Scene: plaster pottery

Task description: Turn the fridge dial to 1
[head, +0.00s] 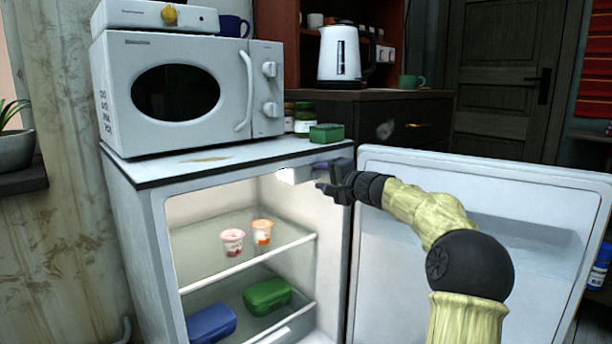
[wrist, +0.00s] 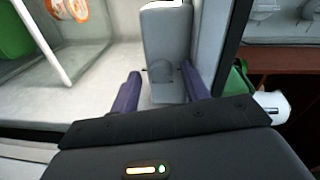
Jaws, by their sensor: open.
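The small fridge (head: 135,205) stands with its door (head: 480,250) swung wide open to the right. A pale control housing (head: 291,175) with a lit part hangs under its ceiling. In the wrist view the housing (wrist: 165,40) carries a small grey round dial (wrist: 163,78). My gripper (head: 322,187) reaches in at the fridge's upper right. In the wrist view my gripper (wrist: 162,85) is open, its two purple fingers on either side of the dial. I cannot tell whether they touch it. No number on the dial is readable, and the dial is not clear in the head view.
Inside are a pink cup (head: 232,241), an orange cup (head: 262,231), a green container (head: 267,293) and a blue container (head: 211,323). A microwave (head: 180,85), a green sponge (head: 327,133) and jars (head: 303,120) stand on top. The door flanks my arm; the fridge ceiling is close above my gripper.

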